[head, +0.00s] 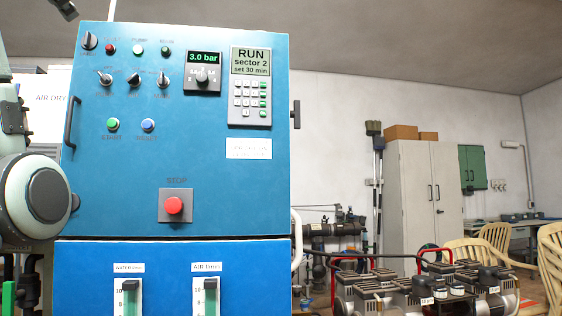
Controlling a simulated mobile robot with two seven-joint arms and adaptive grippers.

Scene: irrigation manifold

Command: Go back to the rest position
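A large blue control cabinet (230,190) fills the left half of the head view. Its panel carries a red STOP button (174,205), a green button (113,124), a blue button (148,125), several knobs and toggle switches, a pressure display (203,58) reading 3.0 bar and a keypad unit (250,86) showing "RUN sector 2 set 30 min". Links of my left arm stand at the left edge, in front of the cabinet's side. Neither of my grippers shows in this view, so I cannot see whether they hold anything.
Two level gauges (210,295) sit on the lower blue panel. Pumps and pipes (420,285) stand low at the right, with wooden chairs (480,255) nearby. A grey locker (423,200) stands against the back wall. The space right of the cabinet at panel height looks clear.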

